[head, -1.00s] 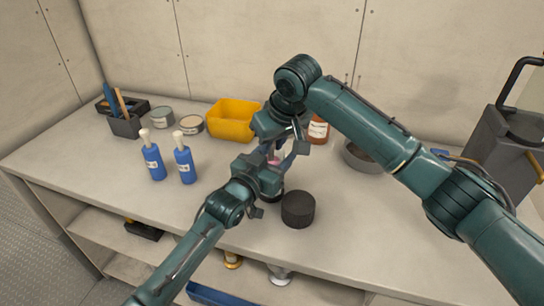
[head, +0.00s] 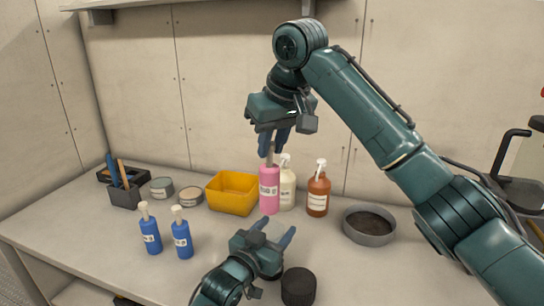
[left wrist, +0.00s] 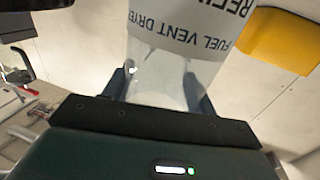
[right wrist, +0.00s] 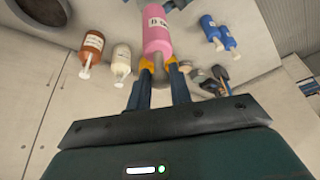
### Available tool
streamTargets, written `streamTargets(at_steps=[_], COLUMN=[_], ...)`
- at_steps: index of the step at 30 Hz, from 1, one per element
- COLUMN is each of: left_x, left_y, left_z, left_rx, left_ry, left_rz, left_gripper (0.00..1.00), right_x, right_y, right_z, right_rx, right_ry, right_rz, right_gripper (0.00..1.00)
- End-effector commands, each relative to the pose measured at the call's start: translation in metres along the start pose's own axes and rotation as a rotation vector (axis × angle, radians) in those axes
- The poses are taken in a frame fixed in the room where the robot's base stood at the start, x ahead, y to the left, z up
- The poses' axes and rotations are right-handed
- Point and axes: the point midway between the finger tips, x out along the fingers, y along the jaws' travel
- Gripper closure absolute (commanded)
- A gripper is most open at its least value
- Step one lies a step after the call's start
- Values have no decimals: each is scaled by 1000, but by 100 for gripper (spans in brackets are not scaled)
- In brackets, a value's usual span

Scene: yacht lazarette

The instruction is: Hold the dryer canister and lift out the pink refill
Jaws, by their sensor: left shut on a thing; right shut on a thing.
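The dryer canister (left wrist: 180,50), clear with a white label reading "FUEL VENT DRYER", stands between the fingers of my left gripper (left wrist: 165,85), which is shut on it. In the head view my left gripper (head: 276,231) is low over the bench; the clear canister is hard to make out there. The pink refill (head: 269,190) is upright, above my left gripper. My right gripper (head: 269,150) is shut on the narrow top of the refill.
A black round cap (head: 298,287) sits right of my left gripper. A yellow bin (head: 232,193), a white bottle (head: 287,188) and an amber bottle (head: 318,196) stand behind. A grey bowl (head: 369,226) is at right, two blue bottles (head: 150,235) (head: 182,238) at left.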

Motion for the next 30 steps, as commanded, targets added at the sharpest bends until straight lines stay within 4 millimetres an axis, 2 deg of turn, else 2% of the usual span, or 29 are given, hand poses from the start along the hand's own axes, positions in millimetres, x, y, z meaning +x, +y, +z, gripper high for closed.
streamTargets(at_steps=[6, 7, 15, 25, 30], left_x=[0, 0, 0, -4, -26], left_y=[0, 0, 0, 0, -1], left_z=[1, 1, 0, 1, 2], left_rx=[0, 0, 0, 0, 0], left_ry=[-2, -2, -1, -1, -1], left_rz=[0, 0, 0, -1, -1], left_gripper=[75, 42, 19, 18, 18], right_x=[-1, -1, -1, 0, 0], right_y=[0, 0, 0, 0, 0], right_z=[0, 0, 0, 0, 0], right_rx=[-1, -1, -1, -1, -1], right_ry=[1, 1, 2, 2, 2], right_rz=[0, 0, 0, 0, 0], right_gripper=[100, 100, 100, 100, 100])
